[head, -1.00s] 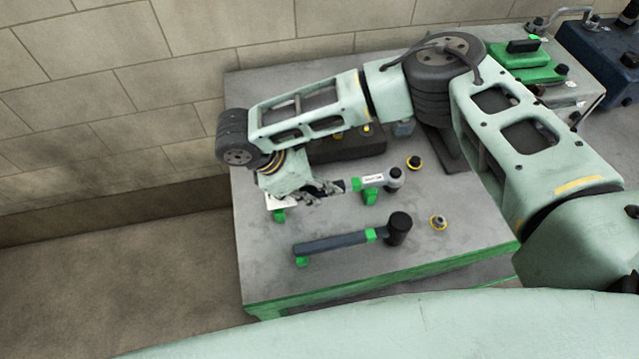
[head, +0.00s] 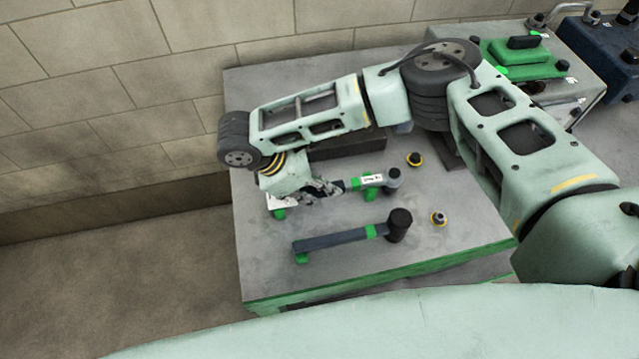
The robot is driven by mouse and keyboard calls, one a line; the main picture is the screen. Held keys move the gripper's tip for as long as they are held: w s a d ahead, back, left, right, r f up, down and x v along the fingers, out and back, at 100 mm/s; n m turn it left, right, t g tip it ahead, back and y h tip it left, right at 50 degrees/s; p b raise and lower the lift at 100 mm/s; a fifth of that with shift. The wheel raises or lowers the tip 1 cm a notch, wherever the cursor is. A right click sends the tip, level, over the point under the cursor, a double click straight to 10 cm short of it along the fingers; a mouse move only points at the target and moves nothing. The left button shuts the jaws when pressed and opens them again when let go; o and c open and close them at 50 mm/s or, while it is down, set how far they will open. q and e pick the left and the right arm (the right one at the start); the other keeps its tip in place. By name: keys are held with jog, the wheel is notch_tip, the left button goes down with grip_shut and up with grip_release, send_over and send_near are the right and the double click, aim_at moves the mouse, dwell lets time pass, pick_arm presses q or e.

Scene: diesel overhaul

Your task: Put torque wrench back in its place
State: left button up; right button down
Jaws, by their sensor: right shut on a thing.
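The torque wrench (head: 371,180) has a dark grip, a green band, a white label and a round grey head. It lies along the grey bench at the green holders, its head pointing right. My right gripper (head: 325,188) reaches over from the right and is shut on the wrench's handle at its left end. The fingers hide part of the handle. A green holder (head: 279,213) shows below the gripper and another (head: 370,195) under the wrench near its head. I cannot tell whether the wrench touches them. My left gripper is out of view.
A dark box (head: 350,147) stands behind, partly under my arm. A green-topped unit (head: 525,58) stands back right.

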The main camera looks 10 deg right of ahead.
jog(key=shift+f, duration=0.3)
jog(key=c, duration=1.6)
grip_release()
jog(key=shift+o, duration=0.2)
jog(key=v, duration=1.2)
jog(key=shift+a, duration=0.1)
jog(key=shift+f, duration=0.1)
